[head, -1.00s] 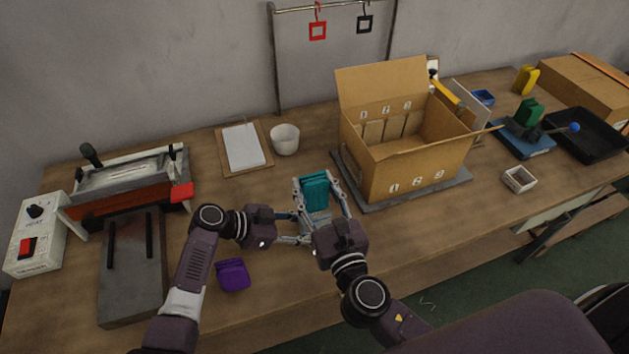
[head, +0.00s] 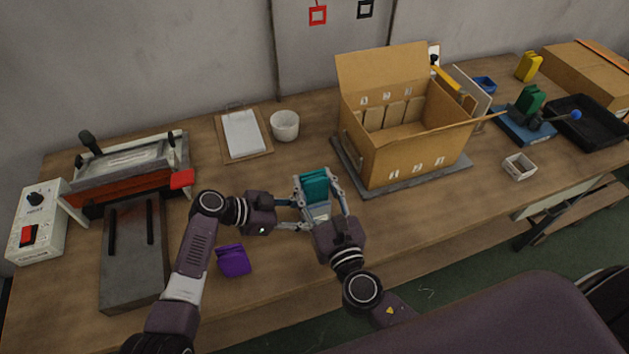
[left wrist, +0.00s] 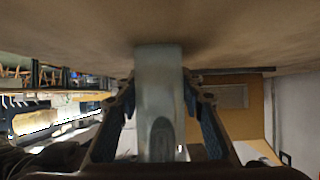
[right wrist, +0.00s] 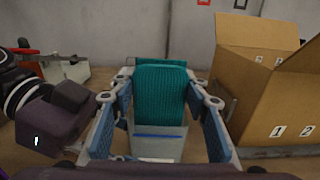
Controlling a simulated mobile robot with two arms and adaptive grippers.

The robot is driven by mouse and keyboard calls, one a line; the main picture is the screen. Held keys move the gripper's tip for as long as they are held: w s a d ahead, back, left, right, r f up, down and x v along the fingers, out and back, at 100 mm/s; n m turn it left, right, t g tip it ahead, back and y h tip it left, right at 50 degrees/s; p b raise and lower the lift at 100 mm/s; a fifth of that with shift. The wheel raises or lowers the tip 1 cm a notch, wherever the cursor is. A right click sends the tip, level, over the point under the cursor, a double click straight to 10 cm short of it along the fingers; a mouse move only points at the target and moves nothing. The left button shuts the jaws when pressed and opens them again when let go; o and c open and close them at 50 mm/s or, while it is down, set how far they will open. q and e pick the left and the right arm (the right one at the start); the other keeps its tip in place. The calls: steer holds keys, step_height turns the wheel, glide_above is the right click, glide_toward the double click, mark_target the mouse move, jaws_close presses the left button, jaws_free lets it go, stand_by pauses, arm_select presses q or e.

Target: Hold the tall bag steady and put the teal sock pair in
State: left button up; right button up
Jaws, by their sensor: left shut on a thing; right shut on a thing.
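The teal sock pair (head: 314,186) stands upright at the mouth of the tall bag (head: 318,212). In the right wrist view the teal socks (right wrist: 160,92) rise above the bag's rim, and their lower end is hidden by the pale bag (right wrist: 158,143) with a blue stripe. My right gripper (right wrist: 160,105) is shut on the teal socks, with a finger on either side. My left gripper (head: 303,213) is shut on the bag from the left, low down. In the left wrist view the translucent grey bag (left wrist: 158,100) stands between its fingers.
An open cardboard box (head: 405,155) stands close behind on the right. A purple sock pair (head: 234,260) lies in front of my left gripper. A white bowl (head: 285,125) and clipboard (head: 242,133) are behind. A press (head: 130,175) is at left.

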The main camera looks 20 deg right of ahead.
steer(key=o, duration=1.2)
steer(key=s, duration=1.2)
steer(key=shift+d, duration=0.1)
arm_select(q)
steer(key=o, duration=0.9)
steer(key=shift+o, duration=0.2)
